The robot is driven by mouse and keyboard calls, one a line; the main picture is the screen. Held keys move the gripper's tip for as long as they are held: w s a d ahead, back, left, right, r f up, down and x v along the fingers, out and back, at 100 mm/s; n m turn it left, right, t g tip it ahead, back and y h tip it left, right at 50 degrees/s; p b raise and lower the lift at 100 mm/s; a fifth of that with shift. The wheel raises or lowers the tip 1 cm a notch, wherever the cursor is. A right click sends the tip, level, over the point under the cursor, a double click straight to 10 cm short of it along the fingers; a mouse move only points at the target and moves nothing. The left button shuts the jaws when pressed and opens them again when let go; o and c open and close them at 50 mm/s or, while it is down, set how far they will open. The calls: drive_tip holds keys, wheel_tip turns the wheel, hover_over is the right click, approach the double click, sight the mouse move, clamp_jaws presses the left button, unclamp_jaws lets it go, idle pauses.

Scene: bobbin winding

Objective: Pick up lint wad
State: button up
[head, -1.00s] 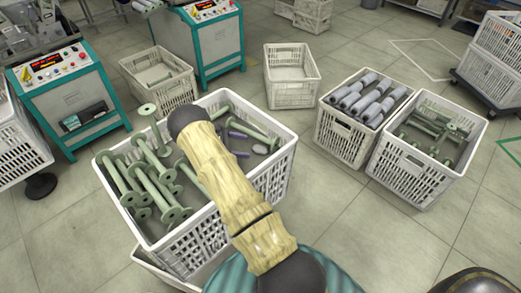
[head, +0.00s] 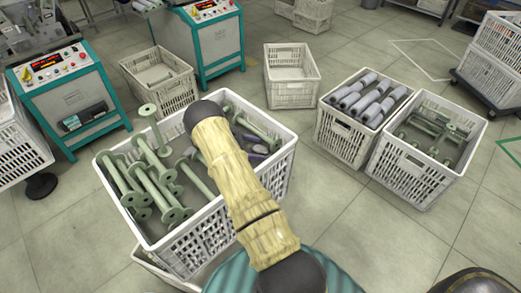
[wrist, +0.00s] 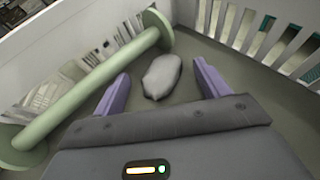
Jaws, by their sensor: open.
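The lint wad (wrist: 162,77) is a small pale grey lump on the bottom of a white crate (head: 188,243). In the wrist view it lies between the two purple fingertips, with a gap on each side and no finger touching it. My gripper (wrist: 161,74) is open and empty, reaching down into the crate. In the head view my arm covers most of my gripper (head: 254,145); only bits of purple finger show, and I cannot make out the lint wad there.
A green bobbin (wrist: 95,82) lies left of the fingers in the wrist view, close to the left finger. The slatted crate wall (wrist: 275,40) rises on the right. Several green bobbins (head: 140,180) fill the crate's left side. Other crates (head: 345,135) stand to the right.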

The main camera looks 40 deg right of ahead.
sight(255, 149)
drive_tip(key=shift+c, duration=0.2)
drive_tip(key=c, duration=1)
wheel_tip(255, 149, up, 18)
drive_tip(key=shift+r+p, duration=0.1)
drive_tip(key=shift+p, duration=0.65)
